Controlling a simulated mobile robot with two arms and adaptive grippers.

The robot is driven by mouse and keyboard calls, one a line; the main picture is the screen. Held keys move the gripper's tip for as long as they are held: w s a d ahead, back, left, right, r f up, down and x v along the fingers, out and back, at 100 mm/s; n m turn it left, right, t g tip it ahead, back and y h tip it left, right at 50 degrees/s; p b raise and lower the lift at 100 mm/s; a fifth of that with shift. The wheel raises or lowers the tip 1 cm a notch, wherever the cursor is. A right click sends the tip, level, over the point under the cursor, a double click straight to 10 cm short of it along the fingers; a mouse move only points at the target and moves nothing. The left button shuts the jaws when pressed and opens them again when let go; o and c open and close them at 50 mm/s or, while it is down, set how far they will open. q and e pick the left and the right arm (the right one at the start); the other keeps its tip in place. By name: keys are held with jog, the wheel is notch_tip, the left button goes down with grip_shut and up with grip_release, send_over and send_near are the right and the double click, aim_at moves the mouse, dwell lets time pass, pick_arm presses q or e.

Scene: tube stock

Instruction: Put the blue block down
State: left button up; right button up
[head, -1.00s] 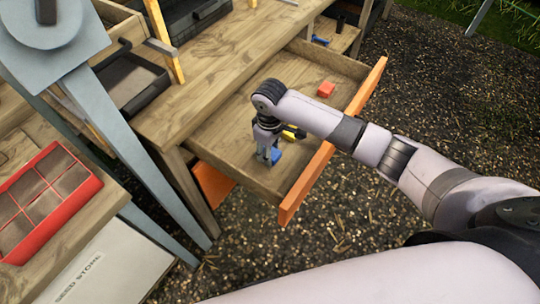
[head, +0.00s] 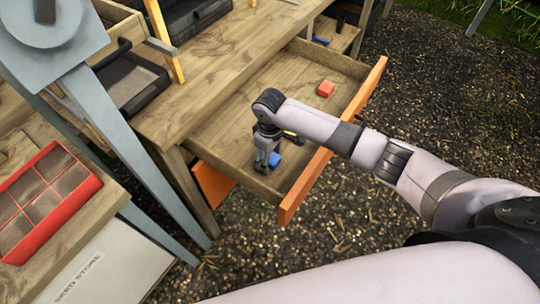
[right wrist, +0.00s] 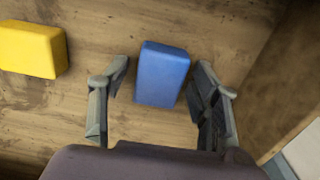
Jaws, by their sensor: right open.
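The blue block (head: 275,161) lies in the open wooden drawer, near its front left corner. In the right wrist view the blue block (right wrist: 162,73) rests on the drawer floor, between the two fingers, with a gap on either side. My right gripper (right wrist: 161,82) is open around it and holds nothing. In the head view my right gripper (head: 267,160) points down into the drawer and hides part of the block. My left gripper is not in view.
A yellow block (right wrist: 33,49) lies left of the blue one in the wrist view. A red block (head: 326,89) sits further back in the drawer. The orange drawer front (head: 309,184) runs under my forearm. A red divided tray (head: 62,222) stands at left.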

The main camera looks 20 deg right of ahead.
notch_tip(320, 180, up, 12)
jog(key=shift+r, duration=0.2)
dwell(0.4)
